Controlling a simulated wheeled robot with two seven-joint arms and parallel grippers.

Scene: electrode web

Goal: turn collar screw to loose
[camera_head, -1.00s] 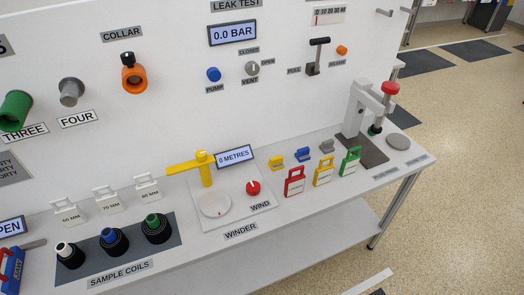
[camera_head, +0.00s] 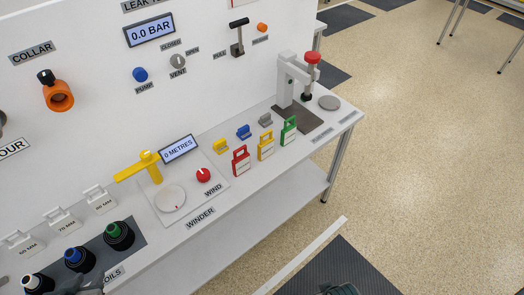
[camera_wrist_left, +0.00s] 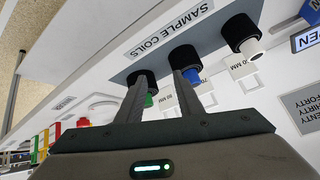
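The orange collar (camera_head: 58,97) is mounted on the white panel under the COLLAR label at the upper left of the head view. Its black screw knob (camera_head: 46,76) sits on top of it. My left gripper (camera_head: 82,287) shows only partly at the bottom left edge of the head view, by the sample coils and well below the collar. In the left wrist view the left gripper (camera_wrist_left: 162,82) has its two fingers apart with nothing held. The collar is not in the wrist view. A dark piece at the bottom edge may be my right arm; its fingers are not visible.
Sample coils with a blue core (camera_head: 73,255) and green core (camera_head: 115,231) stand on a dark mat near the left gripper. The winder's yellow arm (camera_head: 150,170) and a press (camera_head: 292,78) stand farther right. The panel front around the collar is clear.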

